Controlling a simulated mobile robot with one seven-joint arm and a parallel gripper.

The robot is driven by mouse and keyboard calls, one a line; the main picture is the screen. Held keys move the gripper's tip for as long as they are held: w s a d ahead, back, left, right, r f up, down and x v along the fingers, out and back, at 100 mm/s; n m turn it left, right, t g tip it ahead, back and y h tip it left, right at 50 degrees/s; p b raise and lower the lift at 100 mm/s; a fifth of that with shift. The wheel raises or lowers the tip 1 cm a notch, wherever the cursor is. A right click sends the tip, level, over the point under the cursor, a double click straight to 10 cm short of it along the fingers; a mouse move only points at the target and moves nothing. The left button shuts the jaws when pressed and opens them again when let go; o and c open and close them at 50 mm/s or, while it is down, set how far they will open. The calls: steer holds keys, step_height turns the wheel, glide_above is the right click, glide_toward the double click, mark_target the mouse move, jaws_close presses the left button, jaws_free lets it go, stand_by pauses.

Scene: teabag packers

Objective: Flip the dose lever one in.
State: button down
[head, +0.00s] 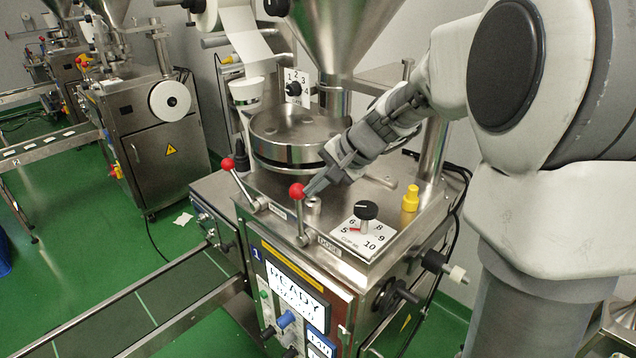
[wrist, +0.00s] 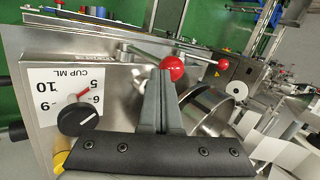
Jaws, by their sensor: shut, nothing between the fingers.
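The dose lever, with its red ball knob (head: 296,190), stands nearly upright on the steel machine top beside a small label plate (head: 329,245) that seems to read DOSE. My gripper (head: 309,191) is shut and empty, its fingertips right at this knob from the machine's inner side. In the wrist view the shut fingers (wrist: 160,78) end beside the red knob (wrist: 171,68) and overlap it in the picture. I cannot tell whether they touch it. A second red-knobbed lever (head: 227,163) stands to the left, tilted outward; it also shows in the wrist view (wrist: 224,64).
A cup dial (head: 366,211) on a white plate and a yellow cap (head: 411,198) stand right of the levers. A round steel turret (head: 290,128) is behind. The front panel display (head: 296,296) reads READY. A conveyor (head: 150,310) runs at lower left.

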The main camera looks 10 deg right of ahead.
steer(key=shift+w+a+r+g+p, duration=0.3)
steer(key=shift+w+a+r+p, duration=0.15)
steer(key=shift+w+p, duration=0.4)
steer(key=w+a+f, duration=0.3)
steer(key=w+a, duration=0.3)
steer(key=w, duration=0.3)
steer(key=shift+w+a+f, duration=0.15)
steer(key=shift+a+f, duration=0.1)
steer(key=shift+f, duration=0.15)
steer(key=shift+f, duration=0.15)
step_height(320, 180, up, 14)
steer(key=w+d+p, duration=0.1)
steer(key=p, duration=0.1)
steer(key=shift+d, duration=0.4)
